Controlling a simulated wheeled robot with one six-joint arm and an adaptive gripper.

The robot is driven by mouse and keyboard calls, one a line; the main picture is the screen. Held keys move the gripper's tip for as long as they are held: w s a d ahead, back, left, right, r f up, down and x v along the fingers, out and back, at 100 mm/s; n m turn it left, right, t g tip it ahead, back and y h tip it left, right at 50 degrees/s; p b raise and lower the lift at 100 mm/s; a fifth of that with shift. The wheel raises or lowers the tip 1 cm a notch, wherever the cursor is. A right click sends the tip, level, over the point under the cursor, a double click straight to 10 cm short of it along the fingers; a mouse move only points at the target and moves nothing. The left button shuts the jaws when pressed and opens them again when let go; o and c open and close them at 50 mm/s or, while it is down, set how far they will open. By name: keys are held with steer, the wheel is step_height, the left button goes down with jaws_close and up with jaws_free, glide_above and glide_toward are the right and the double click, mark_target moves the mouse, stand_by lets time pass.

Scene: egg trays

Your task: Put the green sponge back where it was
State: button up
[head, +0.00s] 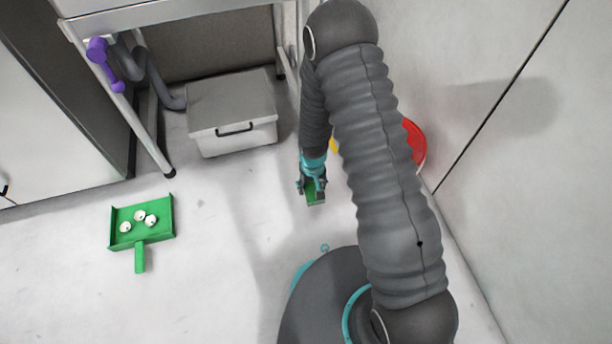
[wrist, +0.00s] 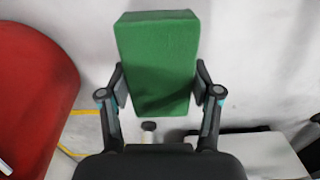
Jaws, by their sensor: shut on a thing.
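The green sponge (wrist: 157,62) is a green block held between the two fingers of my gripper (wrist: 160,88) in the wrist view. The fingers press on its two sides. In the head view the sponge (head: 315,197) shows as a small green patch at the tip of my gripper (head: 313,184), over the pale floor. The height of the sponge above the floor is hard to tell. My arm hides part of the area behind and to the right of the gripper.
A green dustpan (head: 167,232) with several white pieces lies on the floor at left. A lidded grey box (head: 235,105) sits under the table (head: 170,14). A purple object (head: 104,62) is at the table's left edge. A red round thing (head: 415,143) stands by the right wall, partly hidden.

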steer(key=w+f, duration=0.2)
steer(key=w, duration=0.1)
steer(key=w+a+f, duration=0.1)
steer(key=w, duration=0.2)
steer(key=w+a+f+b, duration=0.1)
steer(key=w+f, duration=0.1)
steer(key=w, duration=0.1)
steer(key=shift+w+a+f, duration=0.1)
steer(key=shift+f, duration=0.25)
steer(key=shift+f+b, duration=0.4)
steer(key=shift+f, duration=1.6)
steer(key=shift+f, duration=0.15)
steer(key=o, duration=1.3)
